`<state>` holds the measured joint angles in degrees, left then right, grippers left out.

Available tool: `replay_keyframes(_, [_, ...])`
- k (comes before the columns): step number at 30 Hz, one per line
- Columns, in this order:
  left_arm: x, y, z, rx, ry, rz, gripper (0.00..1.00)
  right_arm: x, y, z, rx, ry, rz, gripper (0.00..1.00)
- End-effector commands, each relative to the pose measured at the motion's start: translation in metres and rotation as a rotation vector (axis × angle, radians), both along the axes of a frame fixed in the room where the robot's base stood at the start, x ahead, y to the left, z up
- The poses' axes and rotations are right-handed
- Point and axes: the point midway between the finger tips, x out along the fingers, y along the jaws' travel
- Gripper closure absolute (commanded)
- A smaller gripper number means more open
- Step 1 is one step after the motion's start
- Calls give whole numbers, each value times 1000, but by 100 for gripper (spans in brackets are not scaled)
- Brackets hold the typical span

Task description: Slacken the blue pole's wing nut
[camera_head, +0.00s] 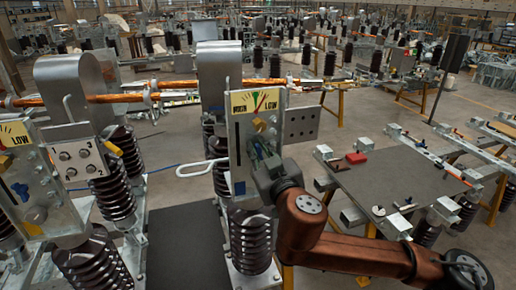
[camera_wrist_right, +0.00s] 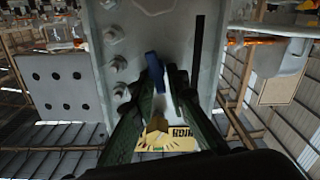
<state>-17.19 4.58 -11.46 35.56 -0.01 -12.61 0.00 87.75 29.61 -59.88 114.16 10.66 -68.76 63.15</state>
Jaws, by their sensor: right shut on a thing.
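The middle pole's upright metal plate (camera_head: 236,150) carries a yellow gauge label (camera_head: 240,102) at its top, with a brass piece (camera_head: 259,125) below it. My right gripper (camera_head: 263,153) is at the front of this plate. In the right wrist view the plate (camera_wrist_right: 130,45) appears upside down. There a blue wing nut (camera_wrist_right: 154,68) lies between the two fingertips of my right gripper (camera_wrist_right: 163,78), which is shut on it. The brass piece (camera_wrist_right: 157,124) shows between the fingers, nearer the palm. In the head view the gripper hides the nut. My left gripper is out of view.
A similar plate (camera_head: 50,205) with a blue wing nut (camera_head: 20,191) stands at the left. Dark ribbed insulators (camera_head: 250,240) stand below the plates. A perforated plate (camera_head: 301,125) juts out right of the middle pole. A grey table (camera_head: 390,180) with a red block (camera_head: 356,158) is farther right.

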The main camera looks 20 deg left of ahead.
Motion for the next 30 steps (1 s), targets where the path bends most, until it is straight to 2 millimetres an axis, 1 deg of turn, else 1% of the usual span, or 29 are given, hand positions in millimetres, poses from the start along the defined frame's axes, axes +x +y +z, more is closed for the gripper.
replay_keyframes(8, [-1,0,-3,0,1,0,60,-2,3,-2,-175,-116,1,100])
replay_keyframes(15, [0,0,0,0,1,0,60,-3,5,-2,-365,-248,1,100])
replay_keyframes(30, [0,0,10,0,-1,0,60,-6,9,-8,-760,-514,1,100])
